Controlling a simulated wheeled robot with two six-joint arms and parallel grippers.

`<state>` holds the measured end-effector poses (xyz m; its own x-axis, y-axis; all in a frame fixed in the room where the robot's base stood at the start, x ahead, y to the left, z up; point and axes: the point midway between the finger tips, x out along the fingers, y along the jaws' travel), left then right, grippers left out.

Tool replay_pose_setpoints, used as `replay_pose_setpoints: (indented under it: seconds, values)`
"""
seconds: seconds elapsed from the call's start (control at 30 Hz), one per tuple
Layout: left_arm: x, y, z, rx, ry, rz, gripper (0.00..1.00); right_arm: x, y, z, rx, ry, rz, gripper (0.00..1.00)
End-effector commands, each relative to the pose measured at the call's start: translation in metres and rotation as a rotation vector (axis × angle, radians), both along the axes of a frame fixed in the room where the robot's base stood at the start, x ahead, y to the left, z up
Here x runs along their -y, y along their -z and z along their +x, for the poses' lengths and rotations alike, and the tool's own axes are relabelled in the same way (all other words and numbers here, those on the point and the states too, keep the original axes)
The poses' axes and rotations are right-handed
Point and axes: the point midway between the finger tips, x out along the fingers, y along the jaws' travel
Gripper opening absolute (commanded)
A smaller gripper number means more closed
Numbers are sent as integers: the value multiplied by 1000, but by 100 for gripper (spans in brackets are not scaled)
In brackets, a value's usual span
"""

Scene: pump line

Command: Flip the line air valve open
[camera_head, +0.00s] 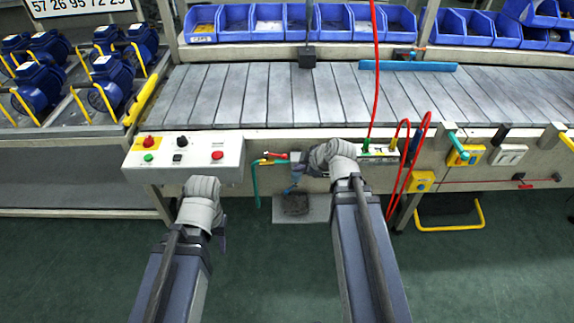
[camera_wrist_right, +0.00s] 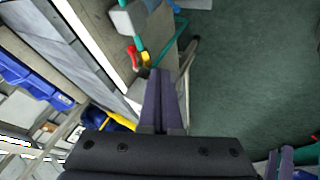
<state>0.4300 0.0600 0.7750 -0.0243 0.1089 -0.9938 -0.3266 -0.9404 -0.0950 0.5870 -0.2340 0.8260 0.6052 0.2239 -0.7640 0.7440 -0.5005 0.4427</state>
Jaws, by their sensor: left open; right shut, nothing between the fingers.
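A small valve with a red handle (camera_head: 274,156) and a yellow body sits on the front rail of the conveyor, right of the control box. A teal hose (camera_head: 257,188) hangs from it. In the right wrist view, the red handle (camera_wrist_right: 132,54) and yellow body (camera_wrist_right: 145,58) show just beyond my fingertips, apart from them. My right gripper (camera_head: 291,188) is shut and empty, below and slightly right of the valve; its fingers (camera_wrist_right: 160,75) are together in the wrist view. My left gripper (camera_head: 222,238) is low, in front of the control box, mostly hidden behind its wrist.
The control box (camera_head: 182,160) with several buttons is left of the valve. Red hoses (camera_head: 403,165) and a yellow box (camera_head: 422,182) are right of my right arm. A grey plate (camera_head: 300,210) lies below. The green floor in front is mostly clear.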

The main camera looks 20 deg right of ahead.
Motion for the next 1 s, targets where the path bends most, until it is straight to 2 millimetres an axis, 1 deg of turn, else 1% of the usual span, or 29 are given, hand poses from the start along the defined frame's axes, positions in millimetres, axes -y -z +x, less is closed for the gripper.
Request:
replay_pose_setpoints:
  seconds: [0.17, 0.37, 0.57, 0.9, 0.93, 1.0]
  values:
    - [0, 2, 0, 0, 0, 0, 50, -1, 2, 1, -1, -1, 0, 0]
    - [0, 15, 0, 0, 0, 0, 50, -4, 15, 10, -2, 0, 0, 0]
    - [0, 39, 0, 0, 0, 0, 50, -10, 39, 27, -3, -3, -1, 0]
    - [0, 86, 0, 0, 0, 0, 50, -24, 87, 65, -3, -2, 0, 0]
    - [0, 75, 0, 0, 0, 0, 50, -20, 75, 73, -3, 0, -1, 0]
    - [0, 70, 0, 0, 0, 0, 50, -15, 71, 84, -3, 1, 0, 0]
